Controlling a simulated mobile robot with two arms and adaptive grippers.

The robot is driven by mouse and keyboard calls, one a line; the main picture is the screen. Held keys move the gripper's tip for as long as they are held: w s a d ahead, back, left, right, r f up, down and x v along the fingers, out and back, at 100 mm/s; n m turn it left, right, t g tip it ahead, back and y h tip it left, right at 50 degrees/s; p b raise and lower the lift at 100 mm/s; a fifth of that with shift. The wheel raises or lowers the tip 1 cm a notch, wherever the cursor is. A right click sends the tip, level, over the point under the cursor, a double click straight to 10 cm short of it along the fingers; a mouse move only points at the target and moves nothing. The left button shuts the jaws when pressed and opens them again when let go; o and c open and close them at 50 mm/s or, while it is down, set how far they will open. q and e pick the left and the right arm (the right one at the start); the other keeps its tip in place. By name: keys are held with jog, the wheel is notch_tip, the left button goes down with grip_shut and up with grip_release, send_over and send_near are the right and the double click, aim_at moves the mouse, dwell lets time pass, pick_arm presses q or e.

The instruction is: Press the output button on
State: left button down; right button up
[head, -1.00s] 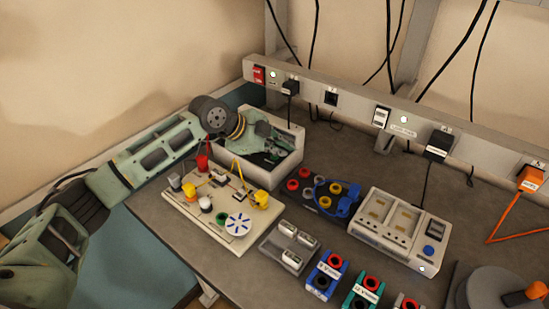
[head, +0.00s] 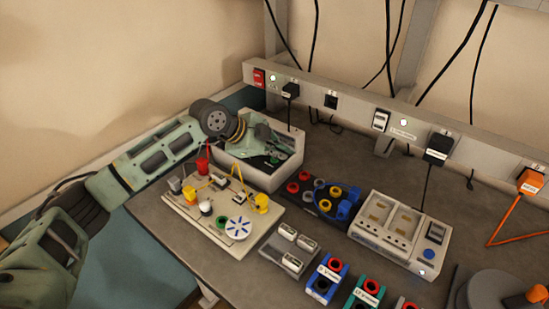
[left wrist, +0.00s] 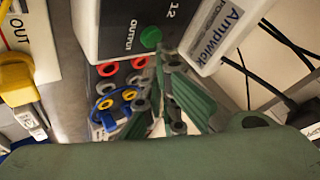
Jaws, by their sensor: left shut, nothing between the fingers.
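The output button (left wrist: 150,37) is a round green button on the dark front panel of a light-grey supply box (head: 291,131), beside the printed word OUTPUT. The left wrist view shows it clear of the fingers; I cannot tell if it is pressed or lit. The box stands at the back left of the bench in the head view. My left gripper (head: 284,146) is at the top and front of this box, shut and empty. In the left wrist view its green fingers (left wrist: 168,72) lie just below and right of the button. My right gripper is not in view.
A cream circuit board (head: 184,209) with wires and a fan lies in front of the box. Coloured sockets with a blue lead (head: 341,211), a grey charger (head: 392,222) and several small blocks stand to the right. A socket rail (head: 320,93) runs behind.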

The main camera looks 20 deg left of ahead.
pick_arm(q)
jog(key=shift+f, duration=0.15)
jog(key=shift+f, duration=0.3)
dwell(0.4)
jog(key=shift+r+p, duration=0.45)
jog(key=shift+p, duration=0.05)
notch_tip(320, 180, up, 6)
jog(key=p, duration=0.5)
